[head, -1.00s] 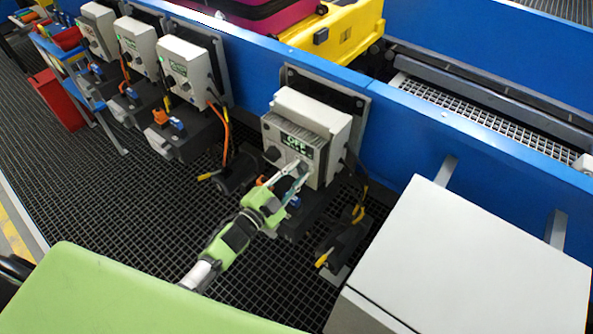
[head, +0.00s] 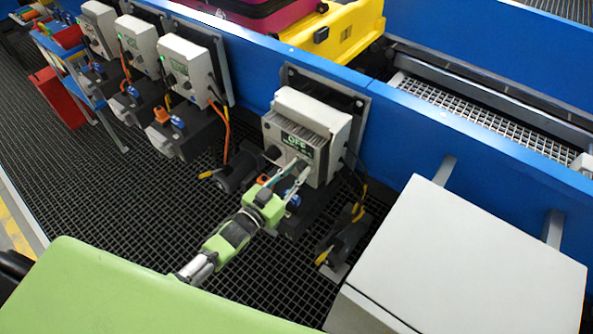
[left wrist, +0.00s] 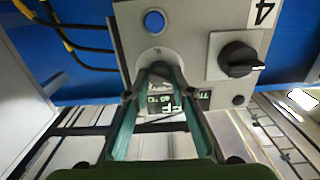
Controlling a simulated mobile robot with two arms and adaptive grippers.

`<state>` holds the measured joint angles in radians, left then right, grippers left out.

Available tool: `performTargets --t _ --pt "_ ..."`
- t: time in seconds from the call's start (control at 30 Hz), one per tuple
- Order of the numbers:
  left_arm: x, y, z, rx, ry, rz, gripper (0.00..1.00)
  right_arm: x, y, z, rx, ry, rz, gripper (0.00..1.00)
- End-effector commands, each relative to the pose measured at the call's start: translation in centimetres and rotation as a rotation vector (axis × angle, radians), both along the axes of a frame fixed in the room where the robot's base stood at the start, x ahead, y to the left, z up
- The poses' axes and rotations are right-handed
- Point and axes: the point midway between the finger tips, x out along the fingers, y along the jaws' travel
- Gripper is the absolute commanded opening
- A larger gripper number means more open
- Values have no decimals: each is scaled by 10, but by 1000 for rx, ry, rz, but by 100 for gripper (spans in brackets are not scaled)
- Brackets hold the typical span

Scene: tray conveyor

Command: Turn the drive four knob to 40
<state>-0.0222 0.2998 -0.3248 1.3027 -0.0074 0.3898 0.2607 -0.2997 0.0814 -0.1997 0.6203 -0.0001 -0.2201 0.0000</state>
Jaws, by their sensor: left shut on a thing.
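The drive four box (head: 318,112) is a grey control box on the blue wall. It shows in the left wrist view (left wrist: 192,22) with a label "4" (left wrist: 262,12). Its display (head: 297,143) reads OFF in the head view. My left gripper (head: 296,171) reaches the box face below the display. In the left wrist view its fingers (left wrist: 158,72) are closed around a knob (left wrist: 158,54), mostly hidden between the fingertips. A second black knob (left wrist: 238,60) on the face stands free beside the gripper. My right gripper is not in view.
Several similar drive boxes (head: 186,66) line the wall to the left. A large white cabinet (head: 465,262) stands close on the right. Cables and a dark motor (head: 240,172) lie near the box. The grating floor (head: 130,190) is open at left.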

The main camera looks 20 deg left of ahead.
Motion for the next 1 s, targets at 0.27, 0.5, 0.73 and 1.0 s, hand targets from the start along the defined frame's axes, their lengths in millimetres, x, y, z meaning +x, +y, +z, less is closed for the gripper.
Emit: performTargets --t 0.27,0.5,0.73,1.0 --pt "-1 0 -2 -34 17 0 1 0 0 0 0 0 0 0" --pt "-1 0 -2 -36 17 0 1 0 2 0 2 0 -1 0" --pt "-1 0 -2 -35 17 0 38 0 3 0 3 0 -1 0" --pt "-1 0 -1 -35 15 0 38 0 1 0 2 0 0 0"
